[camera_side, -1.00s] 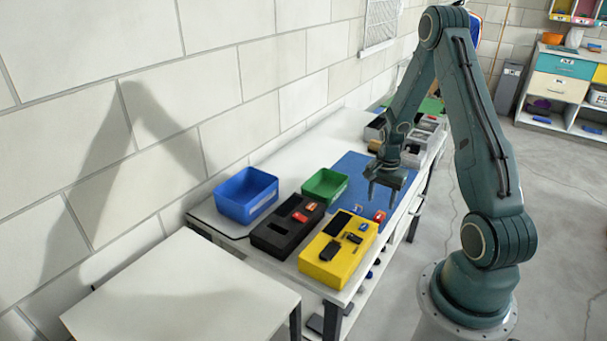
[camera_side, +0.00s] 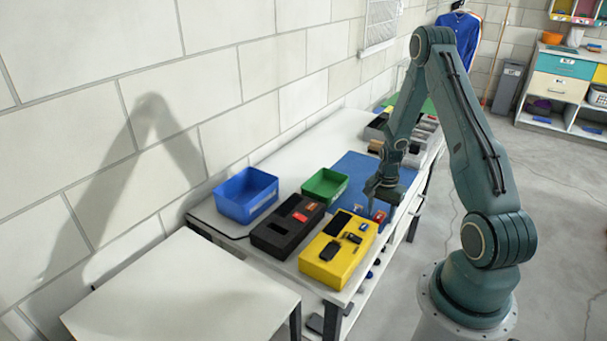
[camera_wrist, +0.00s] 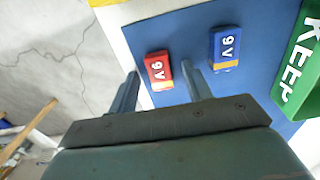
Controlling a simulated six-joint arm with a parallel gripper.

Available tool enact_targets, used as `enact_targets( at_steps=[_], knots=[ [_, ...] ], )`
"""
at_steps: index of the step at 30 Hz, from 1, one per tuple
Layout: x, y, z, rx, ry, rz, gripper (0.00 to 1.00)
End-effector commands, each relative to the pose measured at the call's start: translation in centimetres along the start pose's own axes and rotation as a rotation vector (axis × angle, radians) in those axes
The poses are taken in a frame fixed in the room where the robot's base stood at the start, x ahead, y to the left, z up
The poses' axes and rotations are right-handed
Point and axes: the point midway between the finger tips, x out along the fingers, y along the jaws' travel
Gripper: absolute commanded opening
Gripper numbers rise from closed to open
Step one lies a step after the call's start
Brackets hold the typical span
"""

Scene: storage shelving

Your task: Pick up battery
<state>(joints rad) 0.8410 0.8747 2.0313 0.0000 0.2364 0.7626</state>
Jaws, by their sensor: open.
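A red 9V battery (camera_wrist: 158,70) lies on the blue mat (camera_wrist: 165,35) in the wrist view, between and just beyond my two fingertips. A blue 9V battery (camera_wrist: 225,48) lies on the same mat to its right, outside the right finger. My gripper (camera_wrist: 161,76) is open, with nothing held. In the side view my gripper (camera_side: 378,197) is low above the near end of the mat, and the red battery (camera_side: 379,216) shows just below it. The fingers partly cover the blue battery there. I cannot tell the exact height of the fingertips over the mat.
A green bin (camera_side: 325,186) marked KEEP and a blue bin (camera_side: 245,195) stand left of the mat. A black block (camera_side: 270,240) and a yellow block (camera_side: 335,268) with parts in slots are at the near end. Grey trays stand at the far end.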

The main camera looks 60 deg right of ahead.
Motion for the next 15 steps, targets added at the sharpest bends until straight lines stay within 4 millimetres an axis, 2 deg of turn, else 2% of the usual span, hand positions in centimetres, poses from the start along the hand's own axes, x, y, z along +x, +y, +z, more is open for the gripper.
enact_targets(
  at_steps=[13, 15],
  knots=[
    [-0.04, -0.03, -0.02, 0.0, 0.001, -0.001, 0.49],
    [-0.04, -0.03, -0.02, 0.0, 0.001, -0.001, 0.36]
  ],
)
